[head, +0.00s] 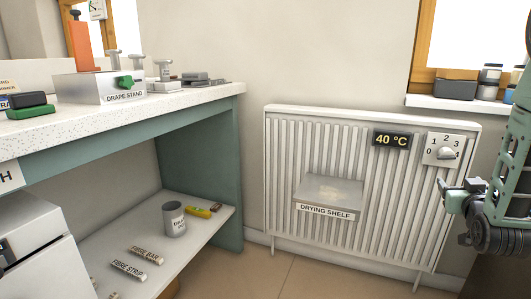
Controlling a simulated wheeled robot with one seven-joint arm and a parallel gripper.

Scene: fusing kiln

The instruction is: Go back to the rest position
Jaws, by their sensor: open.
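My gripper (445,193) is at the right edge of the head view, in front of the right end of the white radiator (285,200). It looks open, with nothing visible between its fingers. My green arm comes in from the right edge and is partly cut off. The gripper is below the dial (444,150), which is numbered 0 to 4. I cannot tell whether it touches the radiator.
A grey box labelled DRYING SHELF (330,190) is on the radiator front, beside a 40 °C display (391,139). A speckled workbench (60,130) with a DRAPE STAND (105,90) fills the left. A windowsill (460,103) holds containers. The floor (300,280) between looks clear.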

